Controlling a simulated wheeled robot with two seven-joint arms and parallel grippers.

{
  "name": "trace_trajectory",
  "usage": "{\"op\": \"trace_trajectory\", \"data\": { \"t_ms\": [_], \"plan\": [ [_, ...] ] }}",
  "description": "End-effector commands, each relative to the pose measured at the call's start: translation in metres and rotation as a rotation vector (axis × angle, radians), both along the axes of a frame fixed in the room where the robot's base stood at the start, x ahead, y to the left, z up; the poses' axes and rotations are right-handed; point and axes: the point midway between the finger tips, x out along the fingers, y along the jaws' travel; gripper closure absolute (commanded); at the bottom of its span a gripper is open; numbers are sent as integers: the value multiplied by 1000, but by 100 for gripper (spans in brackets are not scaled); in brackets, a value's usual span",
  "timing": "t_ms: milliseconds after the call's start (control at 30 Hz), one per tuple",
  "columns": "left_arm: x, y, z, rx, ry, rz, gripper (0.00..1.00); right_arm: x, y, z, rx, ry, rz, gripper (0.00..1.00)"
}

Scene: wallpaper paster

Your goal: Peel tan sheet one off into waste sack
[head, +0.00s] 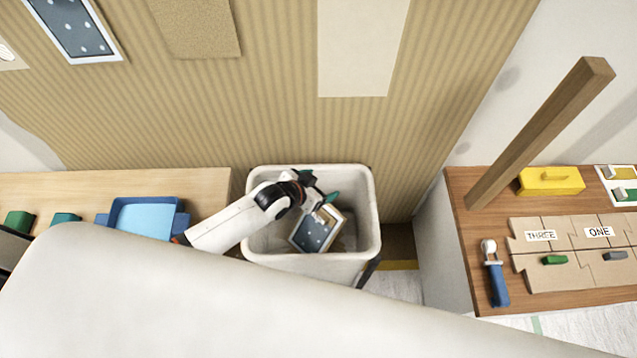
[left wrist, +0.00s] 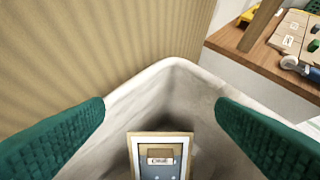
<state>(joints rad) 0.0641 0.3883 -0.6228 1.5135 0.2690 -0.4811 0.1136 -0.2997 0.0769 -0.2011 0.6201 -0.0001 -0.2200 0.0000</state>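The waste sack (head: 368,215) is a white open-topped container below the striped wall in the head view. A dark blue dotted sheet with a pale border (head: 314,231) is inside it; it also shows in the left wrist view (left wrist: 162,158), with a small label on it. My left gripper (head: 320,189) is over the sack's opening, above that sheet. Its green fingers are wide apart in the left wrist view with nothing clamped between them. A tan speckled sheet (head: 195,25) and a cream sheet (head: 358,45) are on the wall. My right gripper is out of view.
Another blue dotted sheet (head: 75,28) is on the wall at upper left. A blue tray (head: 145,216) is on the left bench. The right bench holds a wooden post (head: 540,133), a yellow box (head: 551,181), a blue-handled roller (head: 496,277) and labelled tan pieces (head: 570,235).

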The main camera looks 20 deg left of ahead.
Motion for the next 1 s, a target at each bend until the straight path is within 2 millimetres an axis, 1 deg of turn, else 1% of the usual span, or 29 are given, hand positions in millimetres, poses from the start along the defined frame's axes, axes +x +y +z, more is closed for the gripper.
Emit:
{"op": "trace_trajectory", "data": {
  "t_ms": [233, 367, 467, 700, 800, 1000],
  "plan": [
    [-1, 0, 0, 0, 1, 0, 21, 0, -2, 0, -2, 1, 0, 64],
    [-8, 4, 7, 0, 1, 0, 21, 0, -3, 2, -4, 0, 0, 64],
    [-19, 10, 18, 1, 1, -1, 21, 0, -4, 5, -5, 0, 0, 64],
    [-54, 29, 50, 2, 1, -1, 21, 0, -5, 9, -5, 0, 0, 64],
    [-65, 36, 62, 1, 1, -1, 21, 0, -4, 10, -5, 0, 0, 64],
    [-79, 43, 75, 0, 1, 0, 21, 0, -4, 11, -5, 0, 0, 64]
  ]
}}
